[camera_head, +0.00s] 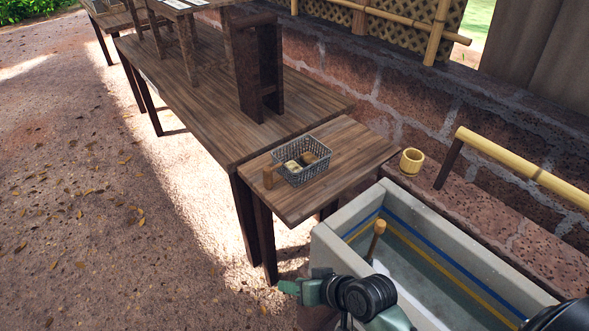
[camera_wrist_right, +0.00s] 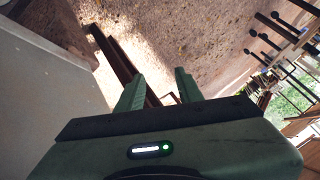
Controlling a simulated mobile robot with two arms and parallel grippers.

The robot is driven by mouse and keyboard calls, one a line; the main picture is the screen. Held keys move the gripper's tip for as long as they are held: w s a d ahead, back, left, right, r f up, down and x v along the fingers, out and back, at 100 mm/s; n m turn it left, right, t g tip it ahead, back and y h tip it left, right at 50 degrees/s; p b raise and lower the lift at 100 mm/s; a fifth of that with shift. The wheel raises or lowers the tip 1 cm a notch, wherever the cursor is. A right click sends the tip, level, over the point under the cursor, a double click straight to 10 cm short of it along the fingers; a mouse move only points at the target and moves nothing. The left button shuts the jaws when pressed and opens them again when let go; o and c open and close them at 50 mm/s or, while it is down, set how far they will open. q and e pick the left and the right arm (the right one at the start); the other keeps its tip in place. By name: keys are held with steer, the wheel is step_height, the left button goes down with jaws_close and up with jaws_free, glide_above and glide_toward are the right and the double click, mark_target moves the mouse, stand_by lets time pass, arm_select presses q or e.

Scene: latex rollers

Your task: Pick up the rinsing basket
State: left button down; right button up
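The rinsing basket (camera_head: 303,177) is a grey wire-mesh basket on the small wooden table (camera_head: 345,150) in the head view. It sits upright and holds a few pale and brown objects. My right gripper (camera_head: 287,287) is in front of the table, well apart from the basket and near the basin's left corner. In the right wrist view its two green fingers (camera_wrist_right: 158,85) are spread with nothing between them. The basket is not recognisable there. My left gripper is not in view.
A stone basin (camera_head: 340,265) with water and a wooden-handled tool (camera_head: 377,236) lies right of the small table. A bamboo cup (camera_head: 412,161) stands on the brick ledge behind. A long wooden table (camera_head: 205,90) adjoins at the left.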

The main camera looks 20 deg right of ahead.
mark_target(278, 167)
steer(key=w+d+r+m+t, duration=0.1)
steer(key=w+r+m+t, duration=0.1)
steer(key=w, duration=0.3)
steer(key=w+r+m+t, duration=0.3)
steer(key=w+r+m, duration=0.1)
steer(key=w+r, duration=0.1)
steer(key=w+d+r+m+t+y, duration=0.1)
steer(key=w+r+m+t, duration=0.2)
steer(key=w, duration=0.3)
steer(key=shift+w+d+r+m, duration=0.15)
steer(key=shift+d+r+m, duration=0.15)
steer(key=shift+m, duration=0.2)
steer(key=w+d+m+t+h, duration=0.1)
steer(key=d+m, duration=0.1)
steer(key=w+d+r+m+t+h, duration=0.1)
steer(key=w+d+m, duration=0.1)
steer(key=shift+w, duration=0.3)
steer(key=shift+m, duration=0.3)
steer(key=x, duration=0.7)
steer(key=shift+w+a, duration=0.1)
steer(key=shift+w, duration=0.25)
steer(key=shift+r, duration=0.1)
jaws_close()
